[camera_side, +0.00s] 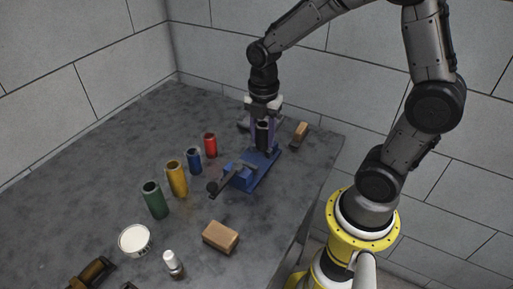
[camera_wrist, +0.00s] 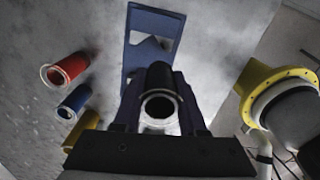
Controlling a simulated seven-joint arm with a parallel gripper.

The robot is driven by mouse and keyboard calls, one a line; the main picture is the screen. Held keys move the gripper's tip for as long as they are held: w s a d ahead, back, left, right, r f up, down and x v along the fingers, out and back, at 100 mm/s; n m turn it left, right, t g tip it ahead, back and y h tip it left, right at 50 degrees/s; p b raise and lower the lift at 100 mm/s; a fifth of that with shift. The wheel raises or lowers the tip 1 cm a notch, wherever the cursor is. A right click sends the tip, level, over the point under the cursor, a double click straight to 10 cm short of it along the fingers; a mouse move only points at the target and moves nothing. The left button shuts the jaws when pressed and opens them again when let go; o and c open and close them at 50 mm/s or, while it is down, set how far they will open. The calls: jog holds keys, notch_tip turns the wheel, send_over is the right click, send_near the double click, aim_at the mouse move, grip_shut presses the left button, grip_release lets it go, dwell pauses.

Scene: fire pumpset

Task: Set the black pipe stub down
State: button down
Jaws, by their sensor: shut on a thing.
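The black pipe stub (camera_side: 263,134) is upright between the fingers of my gripper (camera_side: 263,128), which is shut on it. The wrist view shows the stub (camera_wrist: 158,80) with its open ringed end toward the camera, a finger on each side of it. In the side view the stub appears at the far end of a blue vise-like fixture (camera_side: 262,172) on the table. The fixture's blue frame (camera_wrist: 168,17) also shows beyond the stub in the wrist view. The stub's lower end is hidden, so I cannot tell whether it touches anything.
Red (camera_side: 210,145), blue (camera_side: 194,161), yellow (camera_side: 177,179) and green (camera_side: 155,200) pipe stubs stand in a row left of the fixture. Wooden blocks lie behind (camera_side: 301,132) and in front (camera_side: 220,236). A white tin (camera_side: 135,240) and small bottle (camera_side: 173,263) stand front left. The far left table is clear.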

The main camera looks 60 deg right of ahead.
aim_at(257, 159)
jog(key=shift+w+d+f, duration=0.1)
jog(key=shift+w+f, duration=0.65)
jog(key=shift+f, duration=0.2)
jog(key=shift+w+f, duration=0.15)
jog(key=shift+f, duration=0.7)
jog(key=shift+w+f, duration=0.1)
jog(key=shift+f, duration=0.75)
jog(key=shift+f, duration=0.15)
jog(key=shift+c, duration=2.3)
grip_release()
